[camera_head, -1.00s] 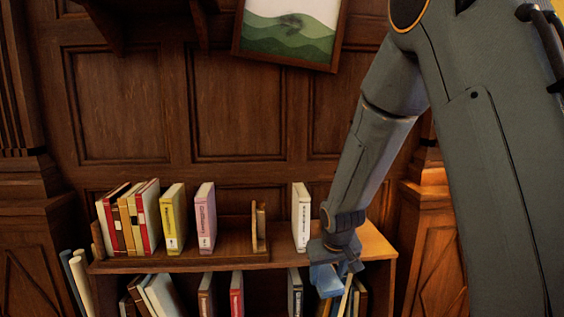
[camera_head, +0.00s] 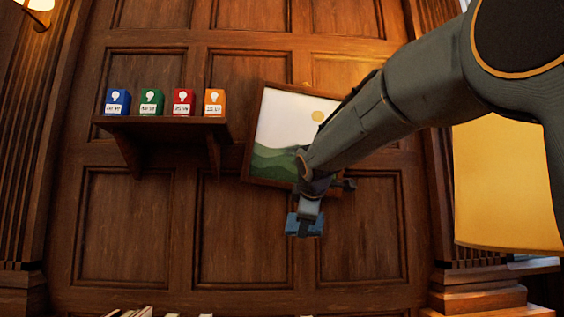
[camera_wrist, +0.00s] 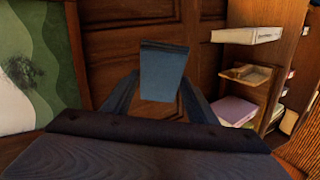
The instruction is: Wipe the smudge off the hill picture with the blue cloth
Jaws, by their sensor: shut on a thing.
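The framed hill picture (camera_head: 278,130) hangs tilted on the panelled wall, with green hills and a yellow sun. My arm covers its right part. The dark smudge (camera_wrist: 22,70) shows on the green hills at the left of the wrist view; in the head view it is mostly hidden behind my arm. My gripper (camera_head: 309,208) is shut on the blue cloth (camera_head: 304,226), just below the picture's lower edge in the head view. The cloth (camera_wrist: 163,73) also shows between the fingers in the wrist view, apart from the picture.
A small wall shelf (camera_head: 165,124) with several coloured bulb boxes (camera_head: 151,102) is left of the picture. A large yellow panel (camera_head: 505,185) stands at right. Books (camera_wrist: 246,35) on a bookcase show at right in the wrist view. The wall below the picture is clear.

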